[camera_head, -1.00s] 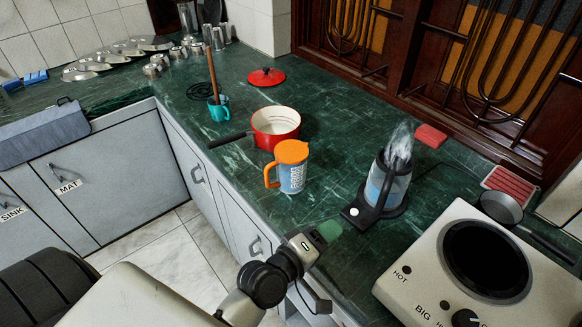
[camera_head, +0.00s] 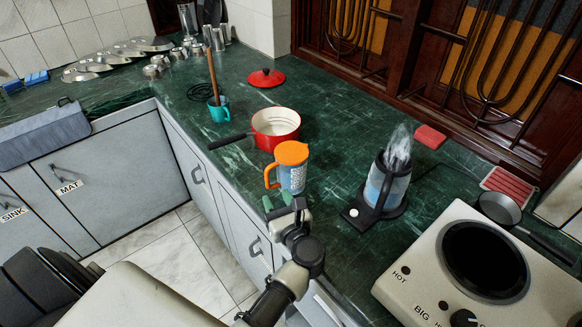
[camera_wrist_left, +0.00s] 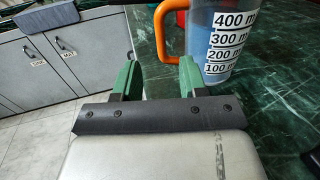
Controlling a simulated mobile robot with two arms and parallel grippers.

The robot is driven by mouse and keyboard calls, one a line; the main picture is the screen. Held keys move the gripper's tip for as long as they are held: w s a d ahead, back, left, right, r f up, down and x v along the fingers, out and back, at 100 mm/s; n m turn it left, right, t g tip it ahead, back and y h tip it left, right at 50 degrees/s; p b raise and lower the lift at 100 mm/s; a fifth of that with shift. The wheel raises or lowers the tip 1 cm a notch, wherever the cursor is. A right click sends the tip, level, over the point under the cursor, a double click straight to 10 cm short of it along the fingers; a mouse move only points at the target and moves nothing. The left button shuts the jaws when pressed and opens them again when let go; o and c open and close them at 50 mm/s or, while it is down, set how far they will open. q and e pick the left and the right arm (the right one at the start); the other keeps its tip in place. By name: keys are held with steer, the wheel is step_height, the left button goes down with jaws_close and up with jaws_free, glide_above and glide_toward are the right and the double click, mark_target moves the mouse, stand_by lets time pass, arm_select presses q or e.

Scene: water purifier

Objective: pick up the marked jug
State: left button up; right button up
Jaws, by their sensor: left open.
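The marked jug (camera_head: 292,174) has an orange lid and orange handle and stands upright on the green counter. In the left wrist view the jug (camera_wrist_left: 222,50) shows ml markings, with its handle on the left side. My left gripper (camera_head: 277,202) is at the counter's front edge, just in front of the jug. Its green fingers (camera_wrist_left: 158,76) are apart with nothing between them. The handle is beyond the fingertips, nearest the right finger; whether they touch I cannot tell. The jug's top is cut off in the wrist view.
A red pot (camera_head: 275,128) stands close behind the jug, its handle pointing left. A steaming kettle (camera_head: 388,184) stands to the right. A stove (camera_head: 470,270) fills the lower right. Open counter lies between jug and kettle.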

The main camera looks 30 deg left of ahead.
mark_target(268, 184)
arm_select(q)
steer(key=x, duration=0.7)
steer(key=shift+w+a+f, duration=0.15)
steer(key=shift+w+f, duration=0.05)
steer(key=shift+f, duration=0.15)
steer(key=shift+c, duration=0.3)
jaws_close()
steer(key=shift+r, duration=0.1)
